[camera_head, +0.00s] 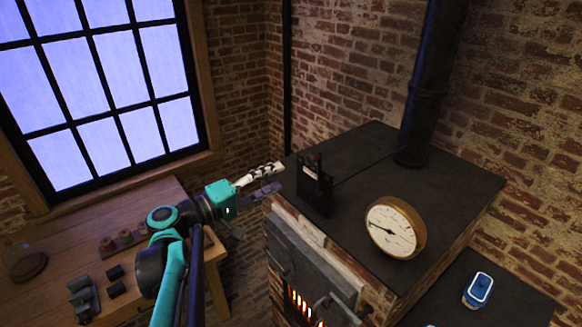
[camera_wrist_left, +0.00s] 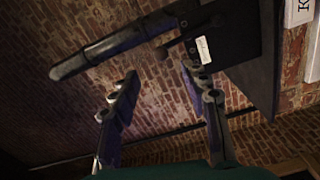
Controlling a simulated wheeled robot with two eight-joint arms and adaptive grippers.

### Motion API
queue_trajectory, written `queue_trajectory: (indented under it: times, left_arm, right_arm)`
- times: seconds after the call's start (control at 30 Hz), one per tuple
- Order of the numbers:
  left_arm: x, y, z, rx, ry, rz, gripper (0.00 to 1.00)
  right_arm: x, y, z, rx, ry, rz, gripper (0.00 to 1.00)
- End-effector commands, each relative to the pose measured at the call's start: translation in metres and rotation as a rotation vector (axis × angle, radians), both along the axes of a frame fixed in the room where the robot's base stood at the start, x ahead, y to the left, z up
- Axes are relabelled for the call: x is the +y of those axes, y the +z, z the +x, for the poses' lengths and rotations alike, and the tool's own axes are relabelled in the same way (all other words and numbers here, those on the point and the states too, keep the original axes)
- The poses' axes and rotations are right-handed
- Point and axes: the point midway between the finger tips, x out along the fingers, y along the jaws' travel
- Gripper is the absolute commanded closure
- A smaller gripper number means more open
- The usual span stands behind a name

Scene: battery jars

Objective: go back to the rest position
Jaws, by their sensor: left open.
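My left gripper (camera_head: 270,181) is at the front left edge of the black stove top, its arm coming up from the bottom. It is open, with one pale and one dark finger visible in the head view. In the left wrist view the fingers (camera_wrist_left: 163,92) stand apart with only brick floor or wall seen between them. Nothing is held. My right gripper is in neither view.
A dark upright device (camera_head: 315,186) stands on the stove top (camera_head: 365,165), close to the left gripper. A brass dial gauge (camera_head: 395,227) and stovepipe (camera_head: 425,90) are farther right. A blue device (camera_head: 478,290) lies lower right. A wooden table (camera_head: 60,250) holds small items.

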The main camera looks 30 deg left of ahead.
Motion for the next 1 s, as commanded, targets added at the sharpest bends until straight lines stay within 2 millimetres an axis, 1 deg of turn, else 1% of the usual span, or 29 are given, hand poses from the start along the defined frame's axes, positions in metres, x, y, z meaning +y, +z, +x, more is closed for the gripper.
queue_trajectory:
  times: [0.17, 0.23, 0.27, 0.37, 0.47, 0.5, 0.53, 0.57, 0.6, 0.67, 0.7, 0.77, 0.8, 0.9, 1.0]
  left_arm:
    - [0.0, 0.0, 0.0, 0.001, 0.0, 0.0, 0.54]
    - [-0.004, -0.006, 0.001, 0.01, -0.006, 0.006, 0.54]
    - [-0.008, -0.012, 0.001, 0.02, -0.012, 0.013, 0.54]
    - [-0.033, -0.049, 0.003, 0.088, -0.044, 0.063, 0.54]
    - [-0.072, -0.111, 0.0, 0.196, -0.099, 0.161, 0.54]
    - [-0.088, -0.14, -0.004, 0.247, -0.124, 0.213, 0.54]
    - [-0.1, -0.162, -0.008, 0.284, -0.142, 0.257, 0.54]
    - [-0.111, -0.185, -0.013, 0.319, -0.161, 0.304, 0.54]
    - [-0.125, -0.214, -0.021, 0.364, -0.185, 0.371, 0.54]
    - [-0.142, -0.259, -0.034, 0.426, -0.219, 0.481, 0.54]
    - [-0.151, -0.287, -0.044, 0.46, -0.24, 0.562, 0.54]
    - [-0.16, -0.326, -0.059, 0.502, -0.267, 0.683, 0.54]
    - [-0.164, -0.351, -0.068, 0.523, -0.284, 0.768, 0.54]
    - [-0.168, -0.402, -0.089, 0.549, -0.313, 0.974, 0.54]
    - [-0.166, -0.435, -0.102, 0.547, -0.329, 1.149, 0.54]
  right_arm:
    - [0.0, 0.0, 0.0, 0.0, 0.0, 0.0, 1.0]
    - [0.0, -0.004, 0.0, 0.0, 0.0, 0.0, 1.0]
    - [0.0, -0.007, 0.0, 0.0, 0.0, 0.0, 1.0]
    - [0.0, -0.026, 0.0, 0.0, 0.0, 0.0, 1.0]
    - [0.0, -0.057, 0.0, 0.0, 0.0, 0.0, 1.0]
    - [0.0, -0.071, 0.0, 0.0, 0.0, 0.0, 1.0]
    - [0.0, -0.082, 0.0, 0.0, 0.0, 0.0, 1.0]
    - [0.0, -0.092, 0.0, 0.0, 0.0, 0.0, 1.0]
    - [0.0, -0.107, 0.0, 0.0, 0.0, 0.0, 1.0]
    - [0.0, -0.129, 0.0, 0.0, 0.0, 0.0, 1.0]
    - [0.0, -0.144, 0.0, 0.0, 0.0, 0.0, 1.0]
    - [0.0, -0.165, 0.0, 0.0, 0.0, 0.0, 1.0]
    - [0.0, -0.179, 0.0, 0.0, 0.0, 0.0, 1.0]
    - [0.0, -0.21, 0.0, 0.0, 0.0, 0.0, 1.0]
    - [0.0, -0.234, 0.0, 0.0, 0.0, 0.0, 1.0]
